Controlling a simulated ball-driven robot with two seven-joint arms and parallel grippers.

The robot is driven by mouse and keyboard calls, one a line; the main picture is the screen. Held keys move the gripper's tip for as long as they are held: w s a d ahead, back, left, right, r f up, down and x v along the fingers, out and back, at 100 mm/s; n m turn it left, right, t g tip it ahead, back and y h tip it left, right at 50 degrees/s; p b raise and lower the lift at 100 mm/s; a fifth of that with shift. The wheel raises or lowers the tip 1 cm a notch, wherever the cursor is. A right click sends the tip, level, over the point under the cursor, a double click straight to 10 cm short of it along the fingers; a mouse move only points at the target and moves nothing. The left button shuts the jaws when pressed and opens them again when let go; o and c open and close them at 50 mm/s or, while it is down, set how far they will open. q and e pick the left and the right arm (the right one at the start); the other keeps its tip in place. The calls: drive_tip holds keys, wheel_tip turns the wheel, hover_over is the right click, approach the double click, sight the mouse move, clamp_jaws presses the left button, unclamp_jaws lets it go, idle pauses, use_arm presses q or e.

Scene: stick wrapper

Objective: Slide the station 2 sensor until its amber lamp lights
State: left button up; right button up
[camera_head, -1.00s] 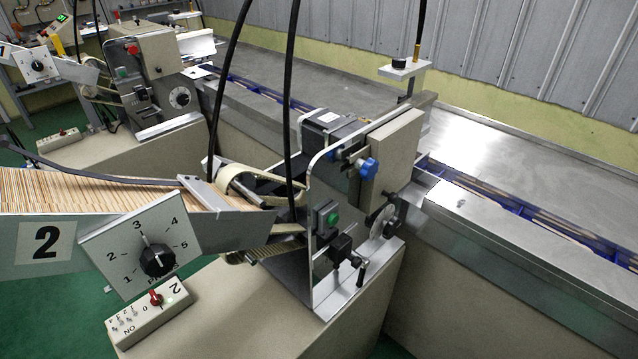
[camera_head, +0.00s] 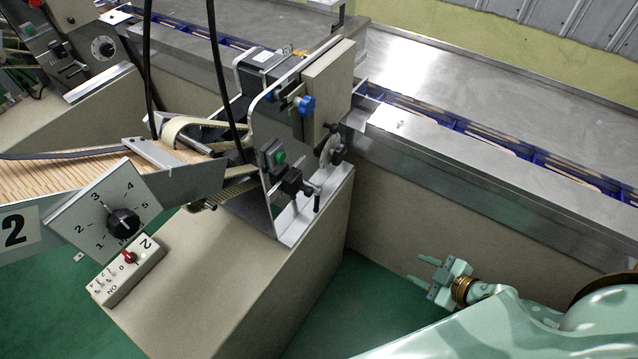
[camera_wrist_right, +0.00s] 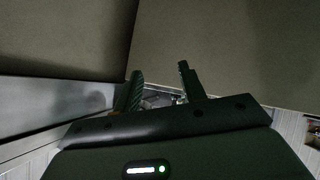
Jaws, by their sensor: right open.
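Station 2 is the feeder machine with the number 2 plate (camera_head: 14,231) on its stick tray at the left. A small black block with a clamp handle (camera_head: 290,181) sits low on its metal side plate, below a green button (camera_head: 279,157); it looks like the sensor, but I cannot tell for sure. I see no lit amber lamp on it. My right gripper (camera_head: 424,271) is open and empty, low at the right, apart from the machine and in front of the conveyor's side. Its two fingers also show in the right wrist view (camera_wrist_right: 160,82). My left gripper is out of view.
A dial panel (camera_head: 100,210) and a switch box (camera_head: 125,268) stand on the machine's front left. A blue knob (camera_head: 306,106) is on the upper plate. The conveyor (camera_head: 480,160) runs behind. Green floor (camera_head: 350,305) is free between machine and gripper.

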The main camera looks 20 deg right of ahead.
drive_tip(key=w+a+r+n+t+y, duration=0.15)
drive_tip(key=a+r+y, duration=0.35)
drive_tip(key=r, duration=0.5)
drive_tip(key=w+a+r+t+y, duration=0.2)
drive_tip(key=a+r, duration=0.5)
drive_tip(key=r, duration=0.3)
drive_tip(key=b, duration=0.2)
approach(311, 193)
drive_tip(key=shift+t, duration=0.25)
drive_tip(key=x, duration=0.9)
drive_tip(key=shift+f, duration=0.15)
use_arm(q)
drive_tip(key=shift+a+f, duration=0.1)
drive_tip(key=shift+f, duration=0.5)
